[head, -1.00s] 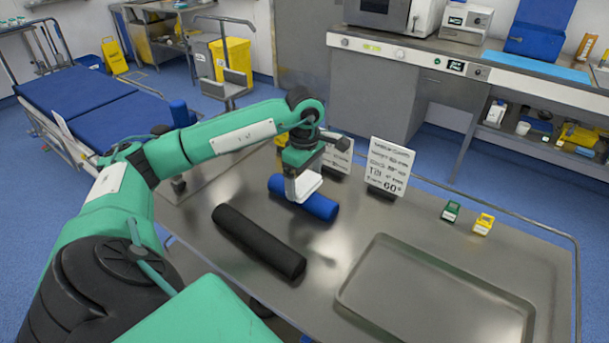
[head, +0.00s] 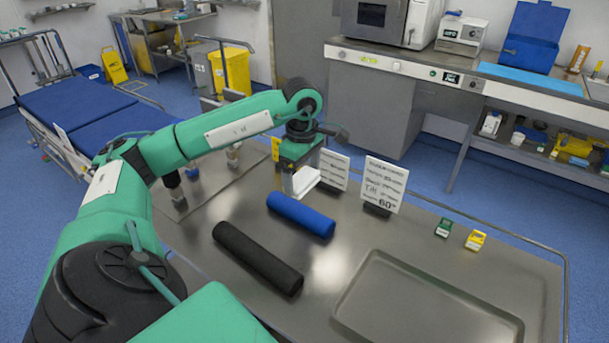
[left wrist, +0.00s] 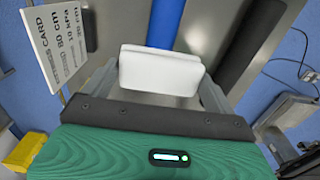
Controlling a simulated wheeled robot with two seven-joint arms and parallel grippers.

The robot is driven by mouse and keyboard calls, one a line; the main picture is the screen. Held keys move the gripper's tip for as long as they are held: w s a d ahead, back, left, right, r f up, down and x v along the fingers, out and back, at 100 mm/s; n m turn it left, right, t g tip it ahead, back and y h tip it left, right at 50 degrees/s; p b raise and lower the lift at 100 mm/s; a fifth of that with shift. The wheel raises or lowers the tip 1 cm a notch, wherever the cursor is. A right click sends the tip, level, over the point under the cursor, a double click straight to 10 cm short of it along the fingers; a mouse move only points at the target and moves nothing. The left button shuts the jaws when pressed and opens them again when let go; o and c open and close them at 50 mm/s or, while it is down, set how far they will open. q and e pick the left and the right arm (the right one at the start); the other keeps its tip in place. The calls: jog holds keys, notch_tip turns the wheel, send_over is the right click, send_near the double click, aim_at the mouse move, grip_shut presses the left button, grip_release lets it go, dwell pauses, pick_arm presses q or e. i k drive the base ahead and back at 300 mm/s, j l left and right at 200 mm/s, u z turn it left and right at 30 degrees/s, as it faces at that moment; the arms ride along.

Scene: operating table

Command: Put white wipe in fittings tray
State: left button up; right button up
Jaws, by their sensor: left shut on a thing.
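The white wipe (head: 306,181) is a small folded block in my left gripper (head: 297,186). In the left wrist view the wipe (left wrist: 160,72) sits between the two fingers, which are shut on it. It is held above the table, at the far end of a blue roll (head: 300,215). An empty, shallow grey tray (head: 368,262) lies at the front right. Another flat tray (head: 212,184) with a few small upright items lies at the left, partly behind my left arm. I cannot tell which is the fittings tray. My right gripper is not in view.
A black roll (head: 258,258) lies in front of the blue one. White sign cards (head: 384,184) stand at the table's back edge, close to my left gripper. Green (head: 443,228) and yellow (head: 475,240) small boxes stand at the back right.

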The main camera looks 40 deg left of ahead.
aim_at(436, 302)
jog(key=k, duration=1)
